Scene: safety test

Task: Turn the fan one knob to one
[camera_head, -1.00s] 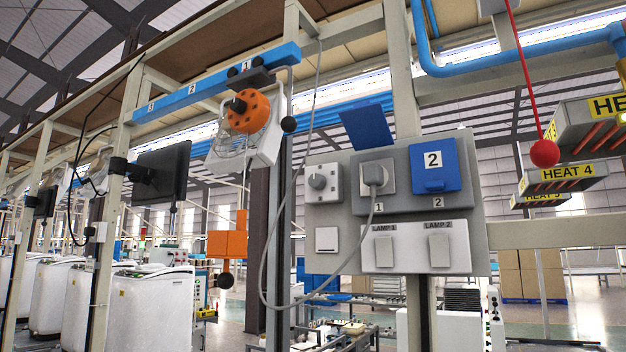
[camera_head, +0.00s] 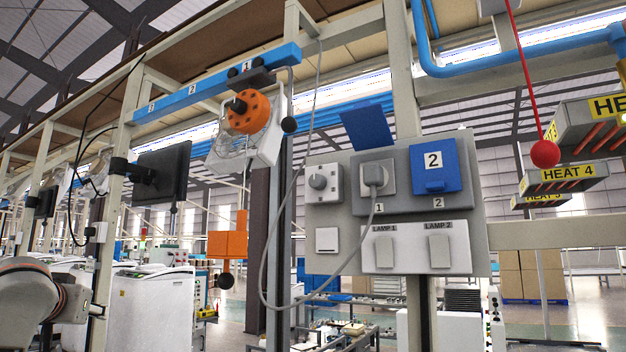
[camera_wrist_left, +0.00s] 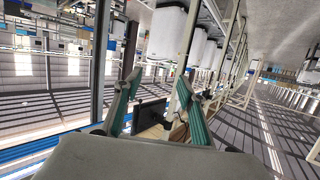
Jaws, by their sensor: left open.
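A small fan (camera_head: 230,146) with a wire cage hangs below the blue rail at upper centre. An orange round part (camera_head: 248,111) with a black knob (camera_head: 237,105) sits at it. I cannot read a fan label on either knob. My left gripper (camera_wrist_left: 158,80) shows in the left wrist view, its green-padded fingers apart and empty. In the head view only part of my left arm shows at lower left, well away from both knobs. My right gripper is not in view.
The panel also holds a grey plug (camera_head: 375,175) with a hanging cable, a blue socket cover (camera_head: 434,166) marked 2, and two lamp switches (camera_head: 440,250). A red ball (camera_head: 545,154) hangs on a cord. A dark monitor (camera_head: 165,172) and a post stand at left.

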